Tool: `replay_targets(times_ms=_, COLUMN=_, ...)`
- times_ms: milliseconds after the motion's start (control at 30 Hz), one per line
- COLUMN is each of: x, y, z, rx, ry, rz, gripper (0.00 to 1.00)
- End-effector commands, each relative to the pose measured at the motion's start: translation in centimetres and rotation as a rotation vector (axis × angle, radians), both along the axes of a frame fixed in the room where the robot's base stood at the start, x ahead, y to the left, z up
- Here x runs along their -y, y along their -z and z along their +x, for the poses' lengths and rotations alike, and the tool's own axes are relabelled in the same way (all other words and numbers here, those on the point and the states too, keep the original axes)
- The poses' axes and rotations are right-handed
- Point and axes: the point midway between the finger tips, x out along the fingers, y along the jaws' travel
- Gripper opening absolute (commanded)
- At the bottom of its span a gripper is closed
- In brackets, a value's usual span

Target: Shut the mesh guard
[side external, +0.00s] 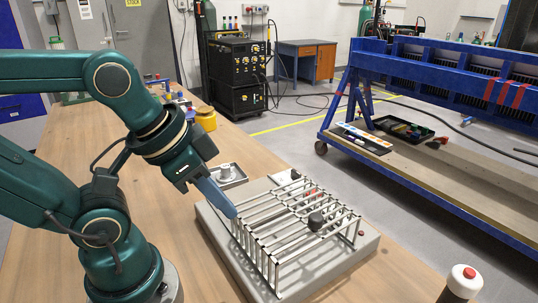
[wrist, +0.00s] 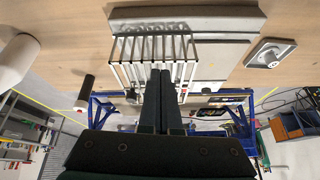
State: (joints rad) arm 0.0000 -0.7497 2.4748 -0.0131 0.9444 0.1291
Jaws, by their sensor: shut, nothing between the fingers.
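The mesh guard (side external: 300,207) is a cage of pale metal bars on a thick grey base (side external: 350,257). Its top bars lie roughly level above the base, and upright bars stand along its front left side. A dark round knob (side external: 316,221) shows at the guard's right part. My gripper (side external: 230,211) is shut and empty, its blue-grey fingers tilted down at the guard's left upper edge; I cannot tell whether they touch it. In the wrist view my shut fingers (wrist: 160,78) overlap the guard's bars (wrist: 138,70) and hide some of them.
A small tray with a grey round part (side external: 228,175) sits behind the base; the tray also shows in the wrist view (wrist: 268,53). A white-topped post with a red button (side external: 463,280) stands at front right. The wooden table (side external: 190,230) is bare left of the base.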

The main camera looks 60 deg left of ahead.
Motion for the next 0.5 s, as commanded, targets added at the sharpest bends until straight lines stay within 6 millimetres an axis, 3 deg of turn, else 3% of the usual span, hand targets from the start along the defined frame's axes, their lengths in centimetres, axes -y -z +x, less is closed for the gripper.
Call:
replay_targets(times_ms=300, x=2.9, y=-6.5, z=3.8, rx=-0.033, ry=0.482, rz=0.090, gripper=0.00)
replay_targets(times_ms=500, x=5.6, y=-9.2, z=7.7, rx=-0.060, ry=0.815, rz=0.105, gripper=0.00)
